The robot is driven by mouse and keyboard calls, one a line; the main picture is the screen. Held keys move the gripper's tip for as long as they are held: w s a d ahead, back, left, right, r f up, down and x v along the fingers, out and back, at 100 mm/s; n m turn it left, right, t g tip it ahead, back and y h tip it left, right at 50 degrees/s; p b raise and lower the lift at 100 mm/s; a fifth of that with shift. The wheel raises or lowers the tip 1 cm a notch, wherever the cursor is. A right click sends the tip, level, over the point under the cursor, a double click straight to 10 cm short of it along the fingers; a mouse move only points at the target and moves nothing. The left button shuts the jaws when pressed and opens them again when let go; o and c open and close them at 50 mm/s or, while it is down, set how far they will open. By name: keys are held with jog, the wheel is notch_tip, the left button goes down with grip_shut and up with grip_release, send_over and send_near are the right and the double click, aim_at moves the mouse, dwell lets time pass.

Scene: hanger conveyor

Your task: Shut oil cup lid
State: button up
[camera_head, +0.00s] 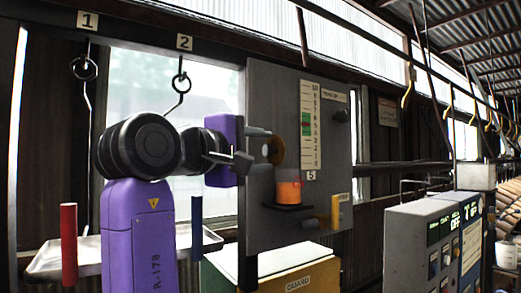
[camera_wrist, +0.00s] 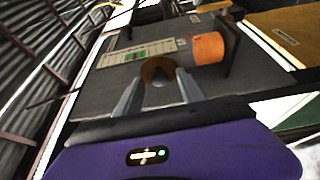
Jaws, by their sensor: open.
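A round brass-coloured disc (camera_head: 276,151), which looks like the oil cup lid, stands upright at the grey panel (camera_head: 305,110). It also shows in the wrist view (camera_wrist: 157,67), just ahead of my fingertips. An orange cup (camera_head: 289,191) sits on a small dark shelf on the panel, below and right of the disc; it also shows in the wrist view (camera_wrist: 207,48). My gripper (camera_head: 259,149) is open, its two fingers pointing at the disc, with nothing clearly held between them. Whether a finger touches the disc I cannot tell. The hinge is not clear.
A scale with a green band (camera_head: 305,124) is on the panel above the cup. A yellow-orange fitting (camera_head: 336,212) projects at lower right. A grey control box (camera_head: 425,240) stands farther right. Hooks 1 (camera_head: 84,68) and 2 (camera_head: 180,80) hang behind my arm. A yellow-topped cabinet (camera_head: 295,280) is below.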

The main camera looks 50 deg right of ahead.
grip_shut()
jog(key=shift+r, duration=0.1)
